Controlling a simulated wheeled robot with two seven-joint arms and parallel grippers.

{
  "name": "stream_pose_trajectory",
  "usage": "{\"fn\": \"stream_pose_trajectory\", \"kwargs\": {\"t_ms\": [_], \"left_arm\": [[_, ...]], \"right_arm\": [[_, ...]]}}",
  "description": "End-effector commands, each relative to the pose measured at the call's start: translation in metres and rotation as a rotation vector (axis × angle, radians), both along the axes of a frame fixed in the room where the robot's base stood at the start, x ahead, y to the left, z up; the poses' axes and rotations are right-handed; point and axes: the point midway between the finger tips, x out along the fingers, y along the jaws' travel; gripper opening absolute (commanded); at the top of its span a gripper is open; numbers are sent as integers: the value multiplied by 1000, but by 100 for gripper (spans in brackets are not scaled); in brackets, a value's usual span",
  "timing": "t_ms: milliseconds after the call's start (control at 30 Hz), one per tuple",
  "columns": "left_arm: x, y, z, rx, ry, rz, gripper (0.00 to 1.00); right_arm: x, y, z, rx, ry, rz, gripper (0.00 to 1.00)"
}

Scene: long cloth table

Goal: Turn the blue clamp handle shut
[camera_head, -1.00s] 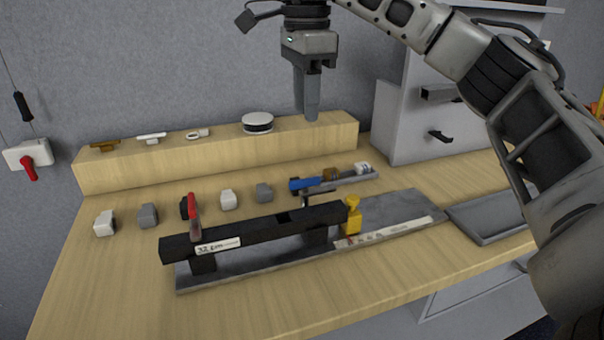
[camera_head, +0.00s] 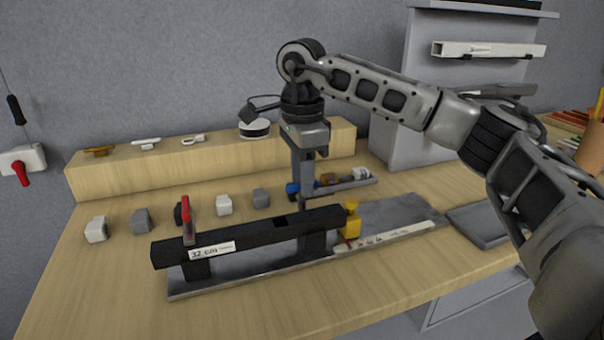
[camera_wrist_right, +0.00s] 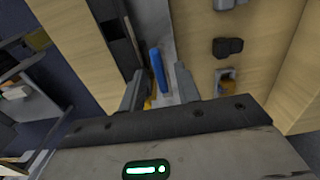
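The blue clamp handle (camera_head: 292,188) is behind the black bar, partly hidden by my right gripper's fingers. In the right wrist view the blue handle (camera_wrist_right: 158,70) is a long bar lying in the gap between the fingertips. My right gripper (camera_head: 304,200) points down at the handle, with its fingers beside it. In the right wrist view the right gripper (camera_wrist_right: 160,80) is open, with a gap on both sides of the handle; I cannot tell whether either finger touches it. My left gripper is not in view.
The black bar (camera_head: 250,236) with a "32 cm" label stands on a grey plate (camera_head: 400,212), close in front of the gripper. A red lever (camera_head: 187,215) and a yellow piece (camera_head: 352,222) are at its ends. Several small blocks and a wooden ledge (camera_head: 220,164) lie behind and left.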

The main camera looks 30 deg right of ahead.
Motion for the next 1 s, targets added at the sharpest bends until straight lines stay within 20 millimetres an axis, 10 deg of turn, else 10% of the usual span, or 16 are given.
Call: {"fn": "stream_pose_trajectory", "kwargs": {"t_ms": [67, 200, 1000], "left_arm": [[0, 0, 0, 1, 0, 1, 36], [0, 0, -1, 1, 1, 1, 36], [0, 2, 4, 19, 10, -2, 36]], "right_arm": [[0, 0, 0, 0, 0, 0, 33], [0, 0, 0, 0, 0, 0, 0], [0, 0, 2, 1, 1, -318, 0]]}}
